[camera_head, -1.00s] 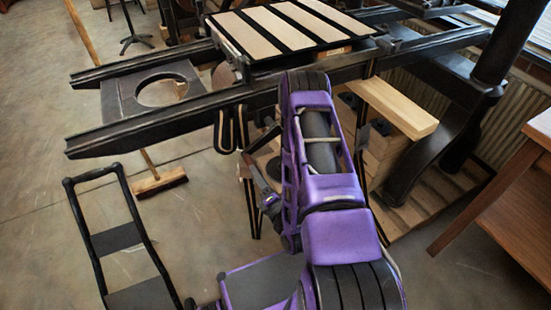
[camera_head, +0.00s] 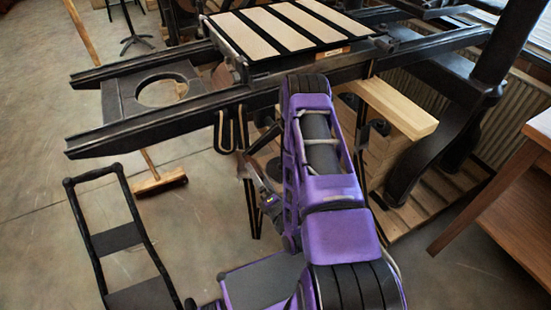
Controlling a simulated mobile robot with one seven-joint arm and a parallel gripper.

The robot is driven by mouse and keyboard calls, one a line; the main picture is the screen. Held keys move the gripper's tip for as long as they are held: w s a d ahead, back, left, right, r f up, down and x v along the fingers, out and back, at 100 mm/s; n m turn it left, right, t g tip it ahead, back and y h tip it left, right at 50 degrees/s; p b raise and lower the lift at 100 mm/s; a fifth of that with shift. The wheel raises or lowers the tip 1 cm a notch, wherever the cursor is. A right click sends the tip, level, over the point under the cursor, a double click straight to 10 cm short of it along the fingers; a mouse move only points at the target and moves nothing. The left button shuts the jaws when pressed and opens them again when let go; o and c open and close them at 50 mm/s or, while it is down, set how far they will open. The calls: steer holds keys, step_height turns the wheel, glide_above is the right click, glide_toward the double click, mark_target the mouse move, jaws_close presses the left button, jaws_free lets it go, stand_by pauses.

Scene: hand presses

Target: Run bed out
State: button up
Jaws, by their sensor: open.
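The press bed (camera_head: 290,27) is a flat dark plate with several cream strips. It sits on two long black rails (camera_head: 190,118) at the top middle, and the rails run bare to its left. A dark bar (camera_head: 264,138) shows below the near rail, beside my arm. My gripper (camera_head: 246,166) is small in the picture, below the near rail and left of my purple arm, close to the lower end of that bar. I cannot tell whether it touches the bar. My arm hides part of the near rail and the space behind it.
A black plate with a round hole (camera_head: 162,90) lies between the rails at left. A pale board (camera_head: 396,108), the black press column (camera_head: 505,45) and a wooden table (camera_head: 510,185) are at right.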

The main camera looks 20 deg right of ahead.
steer(key=s, duration=0.9)
steer(key=shift+d, duration=0.35)
